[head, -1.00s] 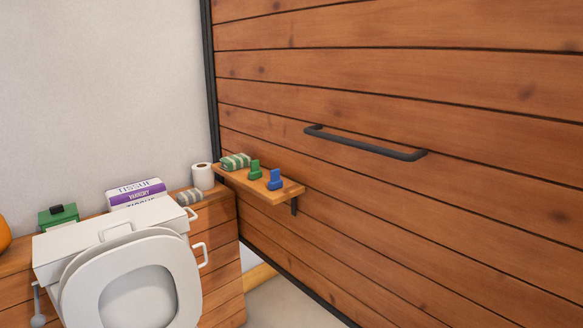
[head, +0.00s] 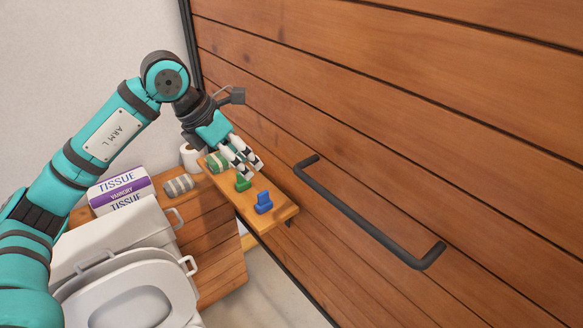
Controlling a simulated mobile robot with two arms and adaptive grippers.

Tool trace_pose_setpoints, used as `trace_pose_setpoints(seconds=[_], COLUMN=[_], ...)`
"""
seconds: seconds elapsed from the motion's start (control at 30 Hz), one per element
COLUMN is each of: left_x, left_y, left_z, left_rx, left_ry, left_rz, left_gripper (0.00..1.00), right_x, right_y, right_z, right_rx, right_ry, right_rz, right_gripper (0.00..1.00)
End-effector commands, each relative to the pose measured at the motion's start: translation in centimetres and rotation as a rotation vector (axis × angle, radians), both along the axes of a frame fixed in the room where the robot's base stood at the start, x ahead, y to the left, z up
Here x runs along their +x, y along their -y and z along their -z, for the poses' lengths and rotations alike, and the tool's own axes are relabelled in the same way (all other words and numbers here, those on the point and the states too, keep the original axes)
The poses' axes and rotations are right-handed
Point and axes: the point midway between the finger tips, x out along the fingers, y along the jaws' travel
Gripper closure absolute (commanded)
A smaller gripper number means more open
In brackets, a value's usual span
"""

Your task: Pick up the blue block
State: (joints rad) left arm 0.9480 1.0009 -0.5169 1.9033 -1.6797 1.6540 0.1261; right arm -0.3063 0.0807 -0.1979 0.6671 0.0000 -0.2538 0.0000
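The blue block (head: 264,203) stands on a small wooden wall shelf (head: 287,212), near its front end. It has a wider base and a narrower upright part. A green block (head: 242,182) of similar shape stands behind it on the same shelf. My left gripper (head: 249,171) reaches over the shelf from the left, fingers pointing down. Its fingers are spread with nothing visible between them. It is above and behind the green block, apart from the blue block. My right gripper is not in view.
A green striped rolled cloth (head: 216,163) lies at the shelf's back, partly hidden by my gripper. A toilet paper roll (head: 190,157), a grey striped roll (head: 179,185) and tissue boxes (head: 121,190) stand left. A toilet (head: 128,262) is below. A dark wall bar (head: 362,222) juts out right of the shelf.

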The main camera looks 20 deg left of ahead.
Motion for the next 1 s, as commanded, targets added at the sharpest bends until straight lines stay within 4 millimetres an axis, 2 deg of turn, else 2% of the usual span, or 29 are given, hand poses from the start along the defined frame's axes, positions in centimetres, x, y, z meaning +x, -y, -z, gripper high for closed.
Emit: trace_pose_setpoints(seconds=[0.03, 0.1, 0.2, 0.7, 1.0], left_x=[-0.2, -0.4, -0.3, 2.8, 3.5], left_y=[-1.8, -3.2, -3.8, -1.7, -1.1], left_z=[-1.4, -1.9, -1.3, 7.8, 10.0], left_rx=[0.066, 0.121, 0.149, 0.142, 0.142], left_ry=[-0.002, -0.008, -0.015, -0.017, -0.015], left_rz=[-0.028, -0.053, -0.066, -0.063, -0.062], left_gripper=[0.62, 0.62, 0.62, 0.62, 0.62], right_x=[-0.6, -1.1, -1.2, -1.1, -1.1], right_y=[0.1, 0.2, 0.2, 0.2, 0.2], right_z=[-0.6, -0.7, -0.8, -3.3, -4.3], right_rx=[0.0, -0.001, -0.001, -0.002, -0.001], right_ry=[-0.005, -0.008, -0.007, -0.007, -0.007], right_rz=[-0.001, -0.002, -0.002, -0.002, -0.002], right_gripper=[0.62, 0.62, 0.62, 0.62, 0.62])
